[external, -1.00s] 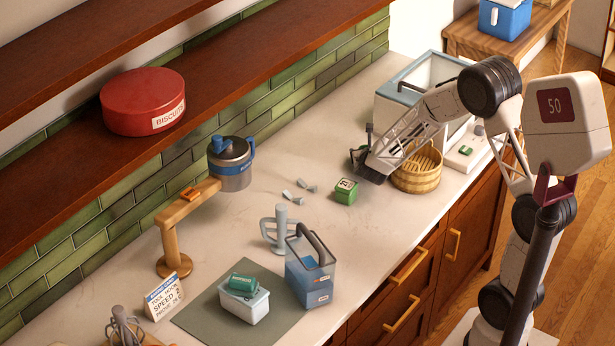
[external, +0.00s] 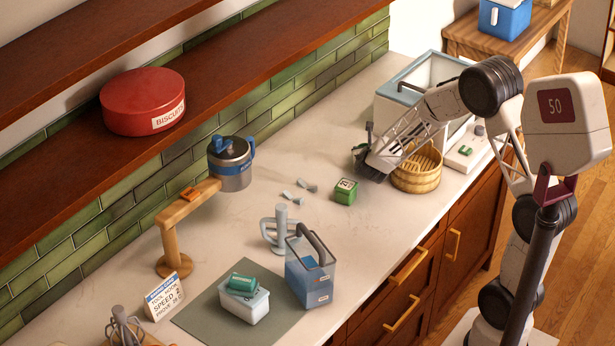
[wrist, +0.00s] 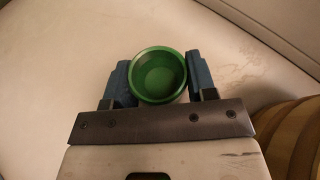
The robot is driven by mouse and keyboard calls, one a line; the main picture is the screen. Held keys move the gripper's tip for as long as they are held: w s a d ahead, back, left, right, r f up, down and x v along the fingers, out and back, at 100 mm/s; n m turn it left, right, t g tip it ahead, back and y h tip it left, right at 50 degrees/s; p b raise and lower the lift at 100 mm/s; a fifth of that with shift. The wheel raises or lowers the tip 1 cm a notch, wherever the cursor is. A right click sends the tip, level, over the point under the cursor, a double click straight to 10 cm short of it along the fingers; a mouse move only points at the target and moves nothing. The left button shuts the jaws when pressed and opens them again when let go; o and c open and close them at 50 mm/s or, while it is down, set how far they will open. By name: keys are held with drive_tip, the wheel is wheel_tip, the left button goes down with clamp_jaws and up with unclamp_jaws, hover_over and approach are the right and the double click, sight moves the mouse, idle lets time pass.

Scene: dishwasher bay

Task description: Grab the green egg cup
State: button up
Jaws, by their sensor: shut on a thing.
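The green egg cup (wrist: 158,75) sits between the two blue-padded fingers of my gripper (wrist: 160,82) in the wrist view. I see its round rim and empty bowl from above. The fingers press on it from both sides. In the external view my gripper (external: 364,158) is low over the counter, just left of the round basket, and the egg cup is hidden there. I cannot tell whether the cup still touches the counter.
A glass-topped bin (external: 420,80) is behind. Counter is clear between.

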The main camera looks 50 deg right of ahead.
wheel_tip(320, 180, up, 10)
drive_tip(key=shift+f, duration=0.25)
idle(0.3)
